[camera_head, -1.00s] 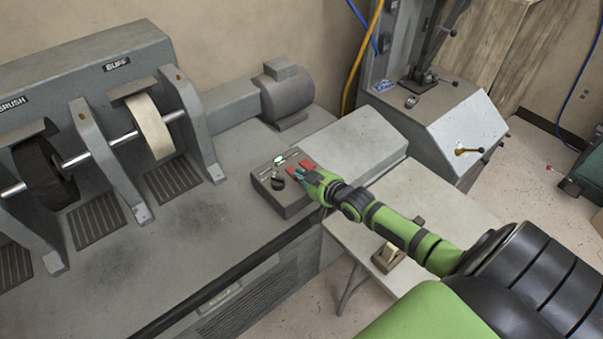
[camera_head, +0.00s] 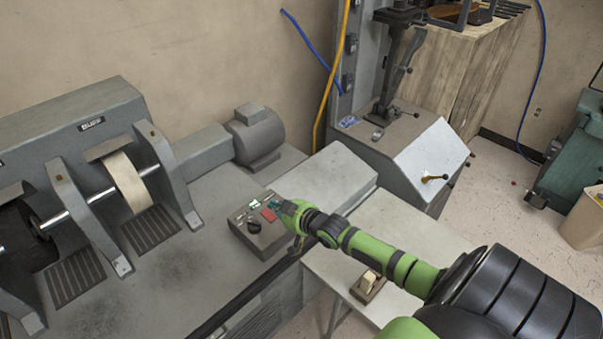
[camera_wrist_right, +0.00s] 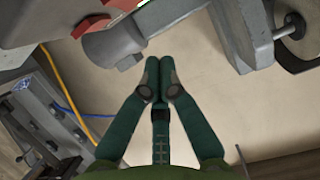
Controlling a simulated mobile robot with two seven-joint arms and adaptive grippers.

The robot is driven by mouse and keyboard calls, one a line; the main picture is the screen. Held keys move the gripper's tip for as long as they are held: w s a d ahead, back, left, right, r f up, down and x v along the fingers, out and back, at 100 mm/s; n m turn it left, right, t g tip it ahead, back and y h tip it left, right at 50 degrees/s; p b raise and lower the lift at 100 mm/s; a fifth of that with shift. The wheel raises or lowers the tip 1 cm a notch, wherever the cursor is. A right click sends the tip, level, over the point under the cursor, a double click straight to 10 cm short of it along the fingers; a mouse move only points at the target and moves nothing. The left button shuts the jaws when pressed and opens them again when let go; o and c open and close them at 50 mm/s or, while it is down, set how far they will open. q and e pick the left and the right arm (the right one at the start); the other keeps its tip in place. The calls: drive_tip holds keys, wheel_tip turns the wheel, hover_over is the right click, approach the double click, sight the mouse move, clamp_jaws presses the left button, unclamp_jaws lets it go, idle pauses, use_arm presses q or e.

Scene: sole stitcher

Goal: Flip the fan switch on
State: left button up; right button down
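A small grey control box (camera_head: 259,230) sits at the right end of the grey machine's deck. On it are a black knob (camera_head: 254,226), a red switch (camera_head: 269,214) and small pale green and white labelled parts; which one is the fan switch is too small to read. My right gripper (camera_head: 283,208) is over the box's right edge, beside the red switch; contact cannot be told. In the right wrist view its fingertips (camera_wrist_right: 159,64) are together with nothing between them, and a red switch (camera_wrist_right: 91,25) shows at upper left. My left gripper is not in view.
The finishing machine has a pale buff wheel (camera_head: 124,184) and a motor (camera_head: 255,137). A grey stitcher stand (camera_head: 395,150) with a brass-coloured lever stands behind. A pale table (camera_head: 400,225) carries a small block (camera_head: 368,285) beneath my right arm.

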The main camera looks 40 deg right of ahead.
drive_tip(key=s+r+b, duration=0.1)
drive_tip(key=s+b, duration=0.1)
drive_tip(key=s, duration=0.8)
drive_tip(key=shift+d, duration=0.4)
